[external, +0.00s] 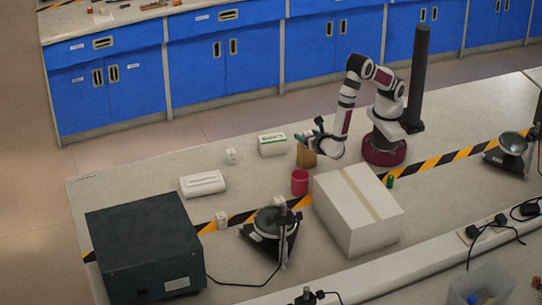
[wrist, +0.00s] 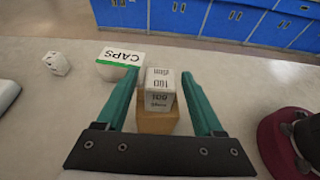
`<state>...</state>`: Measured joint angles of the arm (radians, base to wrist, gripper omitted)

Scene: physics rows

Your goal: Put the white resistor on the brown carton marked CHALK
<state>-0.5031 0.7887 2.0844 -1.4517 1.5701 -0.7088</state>
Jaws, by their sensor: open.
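My gripper (wrist: 158,77) is open, with one teal finger on each side of the resistor and gaps visible between. In the external view, my gripper (external: 314,136) is just above the carton and the resistor is hard to make out.
A white box marked CAPS (wrist: 121,62) stands just behind left, with a small white block (wrist: 57,63) farther left. A red cup (external: 300,181) and a large white box (external: 350,212) stand close in front. My base is right of the carton. Free bench lies left.

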